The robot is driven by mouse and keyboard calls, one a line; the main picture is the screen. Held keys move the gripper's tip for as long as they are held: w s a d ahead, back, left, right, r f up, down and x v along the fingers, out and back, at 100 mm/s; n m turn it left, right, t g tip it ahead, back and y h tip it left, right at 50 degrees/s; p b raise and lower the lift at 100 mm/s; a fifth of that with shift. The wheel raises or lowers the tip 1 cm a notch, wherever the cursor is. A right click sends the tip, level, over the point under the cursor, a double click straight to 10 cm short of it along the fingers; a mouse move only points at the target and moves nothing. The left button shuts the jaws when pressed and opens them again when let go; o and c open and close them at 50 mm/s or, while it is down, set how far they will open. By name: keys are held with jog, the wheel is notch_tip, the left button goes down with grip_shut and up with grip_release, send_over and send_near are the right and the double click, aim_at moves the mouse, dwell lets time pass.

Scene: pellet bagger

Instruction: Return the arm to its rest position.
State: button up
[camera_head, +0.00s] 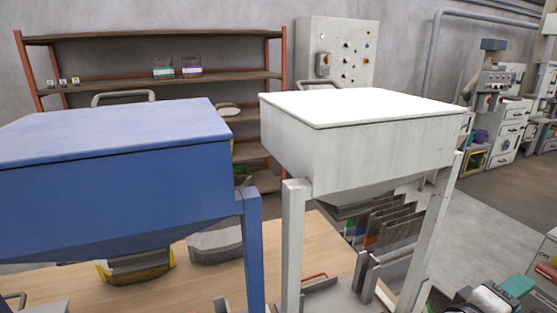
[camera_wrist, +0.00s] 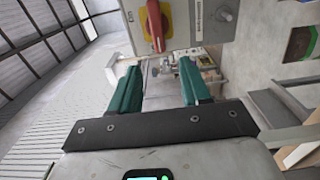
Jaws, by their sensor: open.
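My gripper (camera_wrist: 160,74) shows in the wrist view with its two green fingers spread apart. Nothing is between the fingers. Beyond them the view is tilted and shows a grey panel with a red and yellow rotary switch (camera_wrist: 156,24). No surface touches the fingertips in this view. The whole pose of my arm cannot be told from these frames.
In the head view a blue hopper (camera_head: 120,190) and a white hopper (camera_head: 370,150) stand close in front, over a wooden table (camera_head: 215,282). A shelf rack (camera_head: 150,38) and a control cabinet (camera_head: 337,60) stand behind. Grey floor (camera_head: 490,215) lies open at right.

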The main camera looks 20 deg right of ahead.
jog(key=s+a+f+y, duration=0.3)
jog(key=a+f+y, duration=0.1)
jog(key=f, duration=0.4)
jog(key=s+a+f+m+t+y, duration=0.1)
jog(key=s+a+f+y, duration=0.1)
jog(key=a+f+y, duration=0.45)
jog(key=s+a+f+y, duration=0.1)
jog(key=s+f+y, duration=0.15)
jog(key=f, duration=0.65)
jog(key=s+a+f+g+y, duration=0.1)
jog(key=s+a+f+y, duration=0.3)
jog(key=a, duration=0.4)
jog(key=shift+s+a+f+y, duration=0.2)
jog(key=shift+s+a+y, duration=0.2)
jog(key=shift+s, duration=0.5)
